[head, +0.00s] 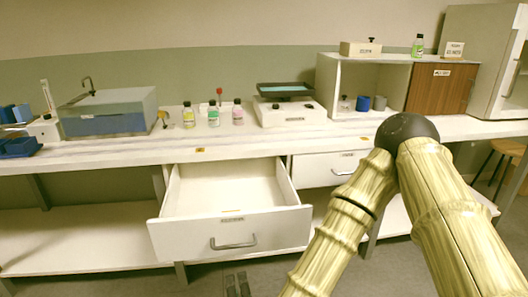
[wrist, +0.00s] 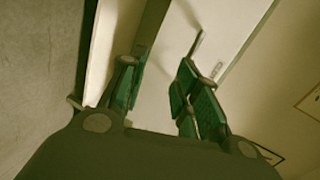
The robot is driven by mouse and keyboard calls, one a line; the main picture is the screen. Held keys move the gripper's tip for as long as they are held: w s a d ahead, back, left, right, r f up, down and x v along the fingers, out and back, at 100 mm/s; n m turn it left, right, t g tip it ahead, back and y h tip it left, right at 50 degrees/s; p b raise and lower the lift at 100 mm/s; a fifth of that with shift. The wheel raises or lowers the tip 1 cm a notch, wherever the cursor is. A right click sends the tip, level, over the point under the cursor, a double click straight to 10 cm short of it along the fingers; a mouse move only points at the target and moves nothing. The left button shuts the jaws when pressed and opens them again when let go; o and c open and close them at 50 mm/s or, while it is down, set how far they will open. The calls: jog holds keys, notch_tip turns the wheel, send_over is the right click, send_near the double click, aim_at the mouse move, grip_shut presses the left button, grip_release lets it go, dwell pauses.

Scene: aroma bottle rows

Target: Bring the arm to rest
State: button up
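My arm reaches up from the lower right of the head view and bends at a dark joint; the gripper itself is out of that view. In the wrist view my gripper (wrist: 158,95) has its two green-padded fingers apart with nothing between them. Beyond the fingers is a pale panel with a handle and a small label, which I cannot place for certain. No object is held.
An open, empty-looking drawer (head: 232,232) juts out below the bench (head: 110,153), left of my arm. Several small bottles (head: 213,116), a scale (head: 290,112) and an open cabinet (head: 335,85) with cups stand on the bench. A stool (head: 508,147) is at right.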

jog(key=s+d+f+n+g, duration=0.3)
jog(key=d+f, duration=0.1)
jog(key=f, duration=0.4)
jog(key=s+d+f+n+g, duration=0.2)
jog(key=s+d+f+n, duration=0.15)
jog(key=f, duration=0.45)
jog(key=s+d+f+n+g, duration=0.3)
jog(key=d+f, duration=0.2)
jog(key=f, duration=0.3)
jog(key=s+d+f+n+g+h, duration=0.2)
jog(key=s+d+f+g, duration=0.15)
jog(key=s+d, duration=0.45)
jog(key=s+d+f+n+g+h, duration=0.1)
jog(key=s+d+f+n+g, duration=0.3)
jog(key=d, duration=0.6)
notch_tip(320, 180, up, 22)
jog(key=m+t+p, duration=0.1)
jog(key=p, duration=2.1)
jog(key=shift+s+a+m, duration=0.35)
jog(key=shift+s+a, duration=0.05)
jog(key=shift+s, duration=0.05)
jog(key=shift+f, duration=0.1)
